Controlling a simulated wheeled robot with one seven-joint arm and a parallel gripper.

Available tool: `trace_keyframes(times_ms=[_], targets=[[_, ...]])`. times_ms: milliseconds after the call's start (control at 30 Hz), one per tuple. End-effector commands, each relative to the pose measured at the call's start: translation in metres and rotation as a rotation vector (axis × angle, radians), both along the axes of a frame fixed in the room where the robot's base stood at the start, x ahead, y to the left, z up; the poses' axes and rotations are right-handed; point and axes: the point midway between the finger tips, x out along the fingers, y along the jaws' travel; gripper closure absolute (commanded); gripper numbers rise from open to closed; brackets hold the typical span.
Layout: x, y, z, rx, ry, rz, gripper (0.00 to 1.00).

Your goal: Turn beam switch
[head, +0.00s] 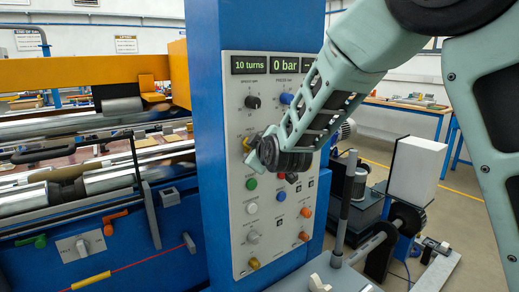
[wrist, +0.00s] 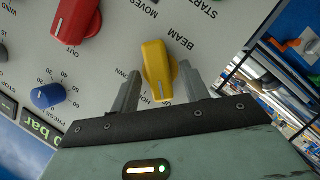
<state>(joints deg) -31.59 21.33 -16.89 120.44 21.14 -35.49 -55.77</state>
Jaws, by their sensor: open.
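The beam switch is a yellow knob with a pale pointer line. It fills the middle of the wrist view (wrist: 157,70), under the word BEAM on the grey panel. In the head view only its left edge (head: 246,144) shows, the rest hidden behind my gripper (head: 256,153). In the wrist view my gripper (wrist: 158,82) is open, with one finger on each side of the knob. I see a small gap at the left finger. The right finger is very close to the knob, and I cannot tell whether it touches.
On the control panel (head: 240,200), a red knob (wrist: 75,18) and a blue knob (wrist: 47,95) stand near the yellow one. A black knob (head: 253,102) is above it and a green button (head: 251,184) below. Displays read "10 turns" and "0 bar". Winder rollers lie left.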

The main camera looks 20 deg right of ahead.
Motion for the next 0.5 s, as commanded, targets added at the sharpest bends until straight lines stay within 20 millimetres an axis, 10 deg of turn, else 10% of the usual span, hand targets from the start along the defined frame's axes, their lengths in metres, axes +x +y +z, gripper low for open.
trace_keyframes(times_ms=[500], targets=[[-0.092,-0.002,0.027,0.005,-0.003,0.002,0.55]])
